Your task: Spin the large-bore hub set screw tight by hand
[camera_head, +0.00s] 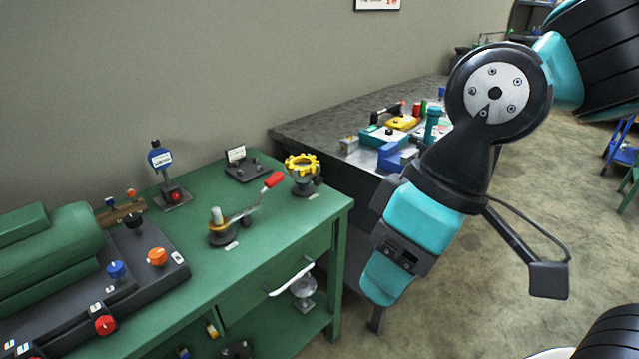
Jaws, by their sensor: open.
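The green bench (290,229) carries several hand-turned fittings. A crank with a red handle (274,180) sits on a dark round hub (221,233) with a pale upright cylinder (216,214). A yellow scalloped handwheel (302,163) stands on a dark base near the bench's back right corner. Orange (157,256), blue (116,269) and red (104,325) knobs sit on dark blocks at the left. I cannot tell which is the large-bore hub set screw; the labels are too small to read. My gripper (376,319) points down right of the bench, open, apart from all fittings; one dark finger shows.
A green cylindrical machine (50,245) fills the bench's left end. A gauge on a stand (160,158) is at the back. A drawer handle (291,281) juts from the front. A grey table (310,127) with several colourful parts stands behind. The floor at right is mostly clear.

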